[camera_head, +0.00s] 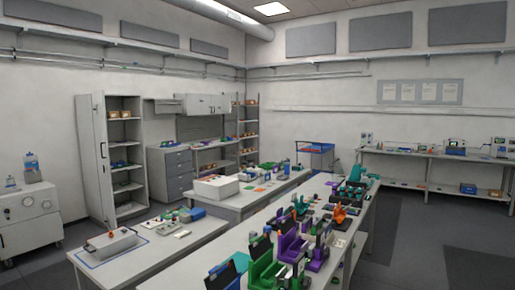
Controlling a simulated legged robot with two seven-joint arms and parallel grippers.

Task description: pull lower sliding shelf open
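I cannot tell which piece is the lower sliding shelf from this distance. A tall grey cabinet (90,155) stands open at the left, with several shelves holding small items. Right of it is a grey drawer cabinet (172,172) whose drawers look shut. A bench (410,160) along the right wall has a lower shelf (415,186) with a few items on it. Neither of my grippers is in view.
A long light table (235,242) runs from the front to the middle, crowded with purple, green and teal devices. Lower tables stand left of it. A grey machine (28,222) is at the far left. Dark floor (415,240) is open at the right.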

